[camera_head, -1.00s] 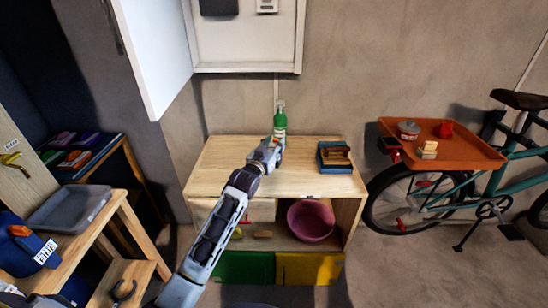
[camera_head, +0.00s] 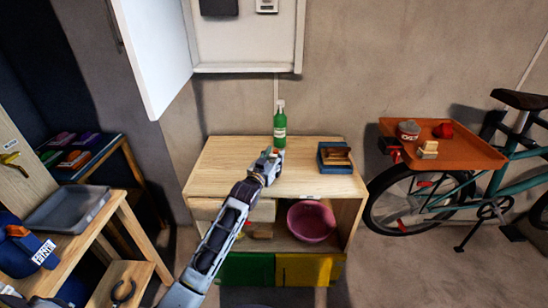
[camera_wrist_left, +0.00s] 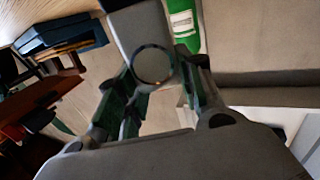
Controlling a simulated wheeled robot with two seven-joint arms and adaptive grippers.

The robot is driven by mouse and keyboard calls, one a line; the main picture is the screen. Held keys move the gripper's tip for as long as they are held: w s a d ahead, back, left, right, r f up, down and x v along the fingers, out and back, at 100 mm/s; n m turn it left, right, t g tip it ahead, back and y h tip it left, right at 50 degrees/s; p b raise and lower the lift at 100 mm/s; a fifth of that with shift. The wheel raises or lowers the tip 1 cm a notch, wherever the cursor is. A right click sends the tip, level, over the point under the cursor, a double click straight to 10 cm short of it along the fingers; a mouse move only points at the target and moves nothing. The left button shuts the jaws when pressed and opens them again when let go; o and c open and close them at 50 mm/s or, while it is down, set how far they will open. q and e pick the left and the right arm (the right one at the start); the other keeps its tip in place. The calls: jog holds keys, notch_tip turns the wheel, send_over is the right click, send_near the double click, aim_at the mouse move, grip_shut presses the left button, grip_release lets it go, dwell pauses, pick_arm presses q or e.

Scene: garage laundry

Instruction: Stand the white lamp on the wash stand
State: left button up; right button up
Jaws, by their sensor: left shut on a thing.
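My left gripper (camera_head: 270,160) is over the wooden top of the wash stand (camera_head: 225,160), in front of a green bottle (camera_head: 280,126). In the left wrist view its fingers (camera_wrist_left: 158,95) are closed around a pale grey block with a round disc on its face, which looks like the white lamp (camera_wrist_left: 152,65). The lamp is mostly hidden by the gripper in the head view. I cannot tell whether it touches the top. My right gripper is not in view.
A blue box with a brown brush-like piece (camera_head: 335,157) stands on the right of the top. A pink bowl (camera_head: 311,221) sits on the shelf below. An orange tray (camera_head: 455,150) is on the bicycle at right. The left part of the top is clear.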

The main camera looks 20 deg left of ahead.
pick_arm(q)
jog(key=shift+f, duration=0.1)
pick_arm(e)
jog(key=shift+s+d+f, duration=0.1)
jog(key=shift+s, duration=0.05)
pick_arm(q)
jog(key=o, duration=1)
jog(key=shift+o, duration=0.4)
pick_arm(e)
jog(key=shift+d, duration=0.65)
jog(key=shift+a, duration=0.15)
